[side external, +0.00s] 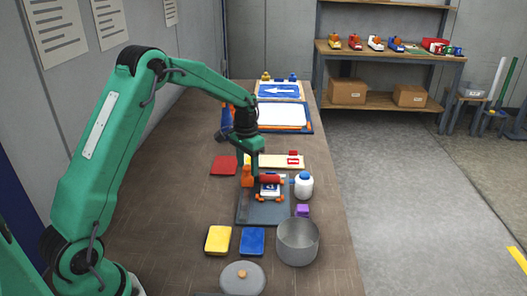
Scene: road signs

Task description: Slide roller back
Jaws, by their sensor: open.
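A red roller (270,179) lies crosswise over the top of a small blue-and-white sign (270,190) on a dark grey board (264,212). Orange pieces (262,199) sit at the sign's lower corners. My gripper (248,166) points down at the roller's left end, beside an orange upright part (247,176). The jaws are open. Whether they touch the orange part or the roller cannot be told, as the gripper hides some of that spot.
A white bottle with a blue cap (304,187) stands close right of the board. A red pad (224,165) lies left. Bare table (180,215) is free at left.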

